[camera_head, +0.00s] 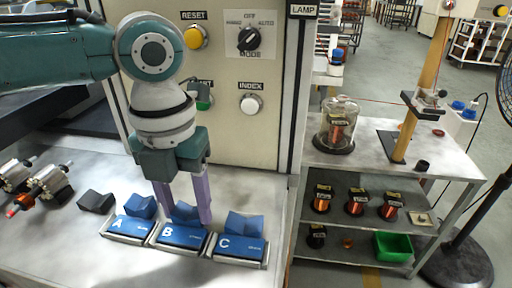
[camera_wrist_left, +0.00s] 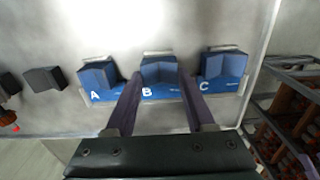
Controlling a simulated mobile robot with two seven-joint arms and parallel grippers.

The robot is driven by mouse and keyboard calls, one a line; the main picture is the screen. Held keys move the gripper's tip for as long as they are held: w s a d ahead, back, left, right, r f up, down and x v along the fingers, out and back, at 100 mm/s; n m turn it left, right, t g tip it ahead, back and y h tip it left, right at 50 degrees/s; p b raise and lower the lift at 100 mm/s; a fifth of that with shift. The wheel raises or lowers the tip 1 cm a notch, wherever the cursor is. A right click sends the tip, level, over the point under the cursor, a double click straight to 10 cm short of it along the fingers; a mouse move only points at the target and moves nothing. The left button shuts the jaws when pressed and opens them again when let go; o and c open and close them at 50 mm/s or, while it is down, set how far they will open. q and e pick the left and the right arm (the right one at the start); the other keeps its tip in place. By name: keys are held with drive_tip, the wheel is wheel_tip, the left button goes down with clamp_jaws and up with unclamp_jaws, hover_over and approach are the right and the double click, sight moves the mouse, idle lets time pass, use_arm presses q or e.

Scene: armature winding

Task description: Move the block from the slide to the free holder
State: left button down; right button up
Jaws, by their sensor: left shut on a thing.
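Three blue bases labelled A (camera_head: 122,228), B (camera_head: 180,238) and C (camera_head: 238,247) stand in a row on the bench. A blue V-topped block stands at the back of each: at A (camera_head: 141,206), at B (camera_head: 184,213) and at C (camera_head: 243,225). My left gripper (camera_head: 188,213) points down at B, its purple fingers on either side of the block there, shut on it. The left wrist view also shows this block (camera_wrist_left: 159,70) between the fingers. The fingers partly hide base B. Which part is the slide I cannot tell. My right gripper is not in view.
A dark V-topped block (camera_head: 96,201) lies left of A, with copper-wound armatures (camera_head: 42,186) farther left. A control panel (camera_head: 222,75) with buttons rises behind the row. A shelf cart (camera_head: 385,165) with spools and a green bin (camera_head: 393,246) stands to the right.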

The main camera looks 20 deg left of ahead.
use_arm(q)
drive_tip(key=shift+f, duration=0.15)
drive_tip(key=shift+c, duration=0.9)
unclamp_jaws()
wheel_tip(320, 180, up, 10)
idle(0.3)
